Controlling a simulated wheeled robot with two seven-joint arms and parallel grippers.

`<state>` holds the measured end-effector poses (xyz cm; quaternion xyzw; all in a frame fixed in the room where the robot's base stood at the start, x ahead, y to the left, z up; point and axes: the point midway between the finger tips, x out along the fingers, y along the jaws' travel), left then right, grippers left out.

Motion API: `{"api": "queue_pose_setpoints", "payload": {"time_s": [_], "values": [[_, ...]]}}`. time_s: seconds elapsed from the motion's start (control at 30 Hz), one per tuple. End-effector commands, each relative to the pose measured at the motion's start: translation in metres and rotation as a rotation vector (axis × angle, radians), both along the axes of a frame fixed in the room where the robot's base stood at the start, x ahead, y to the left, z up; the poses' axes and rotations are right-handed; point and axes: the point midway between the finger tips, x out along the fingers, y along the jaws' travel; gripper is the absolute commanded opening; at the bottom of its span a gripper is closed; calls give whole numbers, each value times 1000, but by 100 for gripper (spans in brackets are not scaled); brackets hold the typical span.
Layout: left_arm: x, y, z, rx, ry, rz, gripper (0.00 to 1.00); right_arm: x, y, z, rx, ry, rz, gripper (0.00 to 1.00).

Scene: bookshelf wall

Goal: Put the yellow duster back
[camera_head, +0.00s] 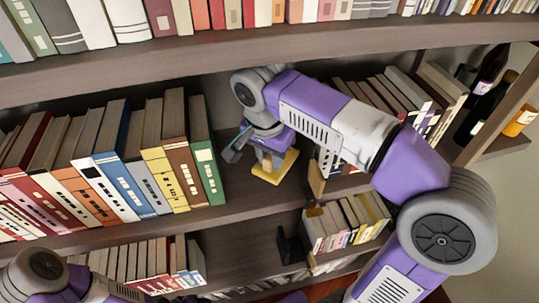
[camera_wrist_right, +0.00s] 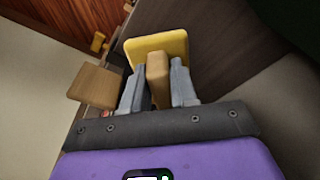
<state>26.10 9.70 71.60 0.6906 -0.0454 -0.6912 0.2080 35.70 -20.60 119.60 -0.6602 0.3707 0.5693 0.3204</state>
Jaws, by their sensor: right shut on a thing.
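The duster has a flat yellow pad (camera_head: 275,168) and a wooden handle. My right gripper (camera_head: 264,153) is shut on the handle, in the gap on the middle shelf (camera_head: 245,205) to the right of the green book. In the right wrist view the handle (camera_wrist_right: 158,88) stands between the two grey fingers, with the yellow pad (camera_wrist_right: 155,47) beyond the fingertips. I cannot tell whether the pad touches the shelf. My left arm shows at the bottom left, but its gripper is out of view.
A row of books ending in a green book (camera_head: 208,172) stands left of the gap. A small wooden block (camera_head: 316,180) is close on the right, before more books (camera_head: 400,88). The upper shelf (camera_head: 250,45) runs above my right arm. Bottles (camera_head: 482,90) stand at far right.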

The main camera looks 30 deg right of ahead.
Motion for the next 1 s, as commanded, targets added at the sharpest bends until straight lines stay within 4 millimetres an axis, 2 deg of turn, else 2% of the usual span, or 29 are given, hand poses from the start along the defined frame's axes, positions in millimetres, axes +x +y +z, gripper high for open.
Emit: {"api": "queue_pose_setpoints", "payload": {"time_s": [0.53,1.0], "values": [[0,0,-58,0,0,0,58,0,0,-59,0,0,3,0],[0,0,-62,0,0,0,58,0,0,-63,0,0,3,0]]}}
